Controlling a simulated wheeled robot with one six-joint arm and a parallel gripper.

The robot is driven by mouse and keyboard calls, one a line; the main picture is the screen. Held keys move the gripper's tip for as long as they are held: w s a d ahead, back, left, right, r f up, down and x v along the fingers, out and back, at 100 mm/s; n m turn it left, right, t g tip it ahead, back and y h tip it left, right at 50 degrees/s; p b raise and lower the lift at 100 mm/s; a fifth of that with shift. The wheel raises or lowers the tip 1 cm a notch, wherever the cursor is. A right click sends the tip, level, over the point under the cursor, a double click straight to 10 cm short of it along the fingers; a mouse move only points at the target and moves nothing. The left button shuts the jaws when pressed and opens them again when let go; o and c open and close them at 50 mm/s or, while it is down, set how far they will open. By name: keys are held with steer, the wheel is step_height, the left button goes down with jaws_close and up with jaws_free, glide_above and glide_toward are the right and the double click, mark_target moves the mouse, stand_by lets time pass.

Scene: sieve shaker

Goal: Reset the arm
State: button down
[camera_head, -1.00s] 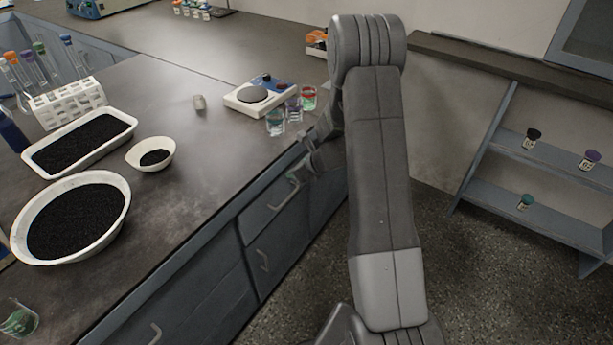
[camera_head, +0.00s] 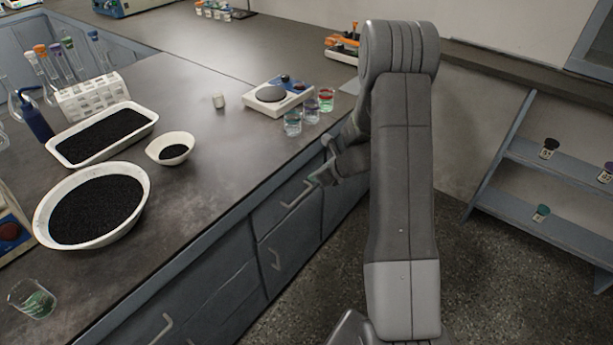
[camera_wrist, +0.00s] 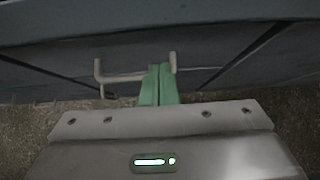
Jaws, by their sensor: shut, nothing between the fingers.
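My arm stands upright in the head view, bent over at the top, with the forearm hanging behind the upper arm. My gripper (camera_head: 318,178) is beside the cabinet front, below the bench edge, partly hidden by the arm. In the wrist view its green fingers (camera_wrist: 158,84) are together and empty. A drawer handle (camera_wrist: 135,77) shows just beyond the fingertips. I cannot tell whether the fingers touch it.
The bench (camera_head: 235,150) holds a black-filled tray (camera_head: 60,160), a round pan (camera_head: 42,222), a small bowl (camera_head: 192,143), a hotplate (camera_head: 298,88) and several small beakers. Shelves (camera_head: 560,170) with small jars stand at the right. Floor is open between.

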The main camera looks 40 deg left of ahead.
steer(key=v, duration=1)
steer(key=shift+d+p, duration=0.25)
steer(key=shift+p, duration=0.15)
steer(key=shift+f, duration=0.15)
glide_toward(300, 175)
step_height(300, 175, down, 4)
steer(key=shift+w+a, duration=0.15)
steer(key=shift+a, duration=1.9)
steer(key=shift+d, duration=0.15)
